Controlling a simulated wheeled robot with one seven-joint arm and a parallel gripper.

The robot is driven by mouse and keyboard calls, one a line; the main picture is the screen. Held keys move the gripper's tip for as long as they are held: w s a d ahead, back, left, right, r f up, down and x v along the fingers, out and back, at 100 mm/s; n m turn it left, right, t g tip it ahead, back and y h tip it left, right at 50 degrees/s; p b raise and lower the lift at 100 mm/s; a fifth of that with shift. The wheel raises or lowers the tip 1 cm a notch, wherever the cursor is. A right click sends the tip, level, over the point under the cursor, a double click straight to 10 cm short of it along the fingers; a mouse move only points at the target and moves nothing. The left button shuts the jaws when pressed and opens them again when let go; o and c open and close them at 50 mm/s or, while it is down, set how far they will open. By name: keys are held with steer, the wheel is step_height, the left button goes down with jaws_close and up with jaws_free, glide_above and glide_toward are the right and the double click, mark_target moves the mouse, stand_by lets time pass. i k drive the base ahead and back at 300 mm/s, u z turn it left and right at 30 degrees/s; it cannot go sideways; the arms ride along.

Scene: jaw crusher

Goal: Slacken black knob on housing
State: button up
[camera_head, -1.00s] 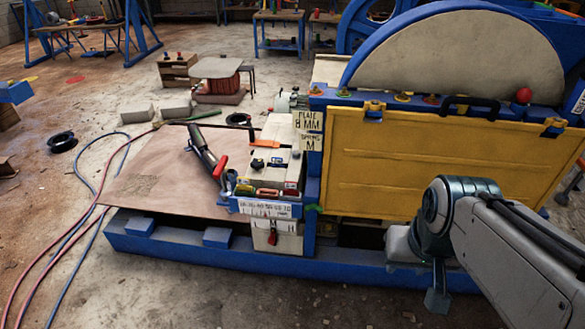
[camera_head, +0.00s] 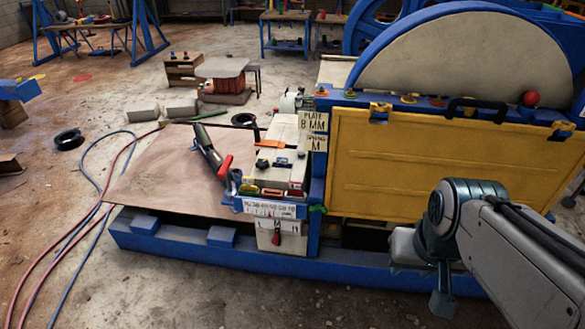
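The pale housing (camera_head: 278,186) stands left of the yellow panel on the blue machine frame. My arm reaches in from the lower right, well right of the housing. The dark block at the arm's lower end, apparently my gripper (camera_head: 443,303), hangs in front of the blue base rail, apart from the knob. Its fingers cannot be made out.
A red-handled lever (camera_head: 224,167) rises left of the housing. The yellow panel (camera_head: 420,165) and large wheel guard (camera_head: 455,65) stand at the right. A blue base rail (camera_head: 200,255) runs along the front. Red and blue hoses (camera_head: 80,225) lie at left. Floor in front is clear.

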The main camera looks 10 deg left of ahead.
mark_target(261, 163)
steer(key=k, duration=0.65)
steer(key=u, duration=0.85)
steer(key=i, duration=1.75)
steer(key=z, duration=0.8)
